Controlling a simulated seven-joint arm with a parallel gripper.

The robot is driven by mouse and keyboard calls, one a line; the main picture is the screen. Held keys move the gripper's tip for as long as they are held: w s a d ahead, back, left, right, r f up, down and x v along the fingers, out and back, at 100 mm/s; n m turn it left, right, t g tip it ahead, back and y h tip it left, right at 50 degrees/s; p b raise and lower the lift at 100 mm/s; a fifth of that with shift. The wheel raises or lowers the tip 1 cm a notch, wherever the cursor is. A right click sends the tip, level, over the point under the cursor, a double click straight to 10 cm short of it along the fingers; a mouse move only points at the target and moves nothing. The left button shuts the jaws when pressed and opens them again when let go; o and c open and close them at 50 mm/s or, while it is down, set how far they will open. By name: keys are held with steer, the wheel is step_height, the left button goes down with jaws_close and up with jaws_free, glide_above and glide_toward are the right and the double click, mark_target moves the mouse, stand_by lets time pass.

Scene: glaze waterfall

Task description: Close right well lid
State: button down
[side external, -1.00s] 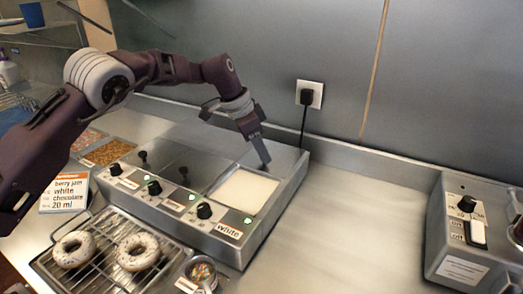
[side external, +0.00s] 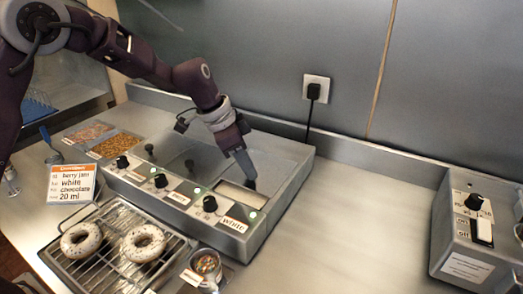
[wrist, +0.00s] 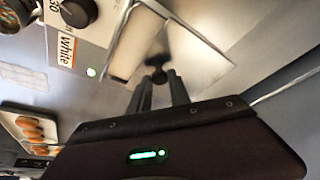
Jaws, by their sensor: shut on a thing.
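The right well (side external: 238,196), beside the "White" label (side external: 234,224), shows only a narrow strip of pale filling in the side view. Its flat grey metal lid (side external: 270,157) covers the back part of the well. My gripper (side external: 250,181) points down at the lid's front part. In the wrist view its two fingers (wrist: 158,92) are shut on the lid's small black knob (wrist: 157,72). The knob is hidden by the fingers in the side view. The lid also shows in the wrist view (wrist: 190,50).
The warmer's front carries several black dials (side external: 161,181) and green lights. Two donuts (side external: 143,243) lie on a wire rack (side external: 113,270) in front, beside a sprinkle cup (side external: 206,266). A grey control box (side external: 470,235) stands at right. The counter between is clear.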

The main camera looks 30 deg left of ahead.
steer(key=s, duration=0.5)
steer(key=c, duration=1.2)
jaws_free()
steer(key=shift+s, duration=0.1)
steer(key=shift+c, duration=0.2)
steer(key=v, duration=0.7)
steer(key=shift+r, duration=0.1)
steer(key=s+a+r+n+t+y, duration=0.1)
steer(key=s+r+n, duration=0.15)
steer(key=s, duration=0.35)
steer(key=s+a+r+n, duration=0.1)
steer(key=s+a+r, duration=0.1)
steer(key=s+r, duration=0.3)
steer(key=s+a+f+n+y, duration=0.1)
steer(key=s+a+n, duration=0.1)
steer(key=s, duration=0.6)
steer(key=s+a+f+n+t+y, duration=0.1)
steer(key=s+a+n, duration=0.2)
steer(key=s, duration=0.5)
steer(key=shift+s, duration=0.2)
